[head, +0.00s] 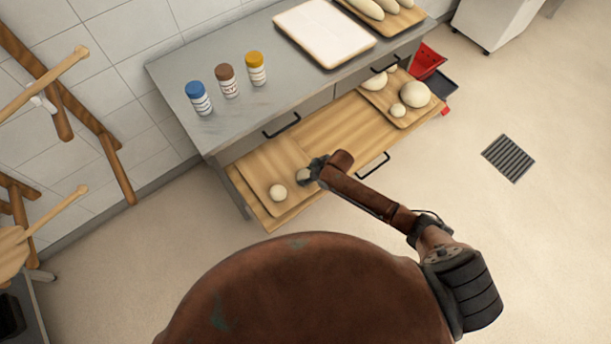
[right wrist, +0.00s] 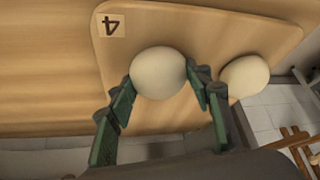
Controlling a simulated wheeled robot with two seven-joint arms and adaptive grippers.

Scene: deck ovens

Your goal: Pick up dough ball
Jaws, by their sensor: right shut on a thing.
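A pale round dough ball (right wrist: 158,73) sits between the fingers of my right gripper (right wrist: 164,92) in the right wrist view, with a finger on each side. In the head view my right gripper (head: 312,172) covers part of this dough ball (head: 302,175), low over a wooden board (head: 262,158) in the left part of the pulled-out drawer. I cannot tell whether the ball still touches the board. A second dough ball (head: 278,193) lies on the same board to the left; it also shows in the right wrist view (right wrist: 246,76). My left gripper is not seen.
Another board (head: 372,98) with several dough pieces lies in the drawer's (head: 322,128) right part. Bottles with blue (head: 199,98), brown (head: 227,81) and yellow (head: 255,69) caps stand on the counter above. A white tray (head: 322,32) lies further right. Wooden racks with peels are at left.

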